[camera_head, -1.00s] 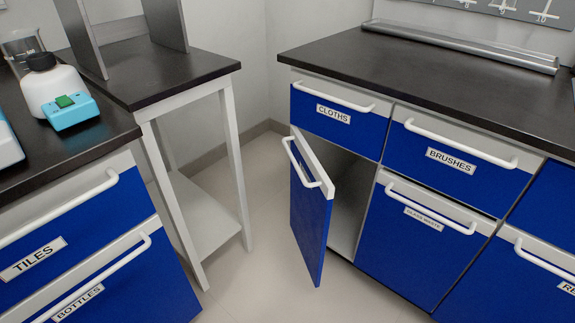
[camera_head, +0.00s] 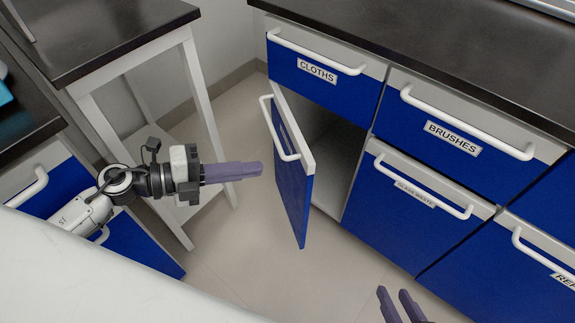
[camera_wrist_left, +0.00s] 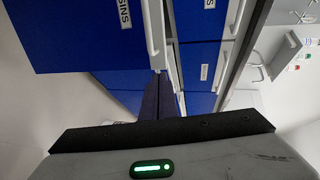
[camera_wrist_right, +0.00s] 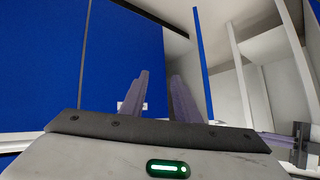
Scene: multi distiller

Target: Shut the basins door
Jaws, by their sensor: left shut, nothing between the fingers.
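The blue basins door (camera_head: 290,180) with a white handle (camera_head: 282,128) stands ajar under the CLOTHS drawer (camera_head: 322,80). A dark cabinet opening shows behind it. In the left wrist view, the door (camera_wrist_left: 75,35) carries a label ending in "SINS" (camera_wrist_left: 124,12). My left gripper (camera_head: 260,169) is shut and empty, its purple fingertips just left of the door's outer face, near its handle side. Contact cannot be told. My right gripper (camera_head: 392,294) is open and empty, low in front of the GLASS WASTE door (camera_head: 405,205). Its fingers are apart in the right wrist view (camera_wrist_right: 157,75).
The BRUSHES drawer (camera_head: 460,130) and the GLASS WASTE door are closed. Their handles stick out. A white-legged table (camera_head: 197,85) stands at left, behind my left arm. The floor (camera_head: 265,250) in front of the open door is clear.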

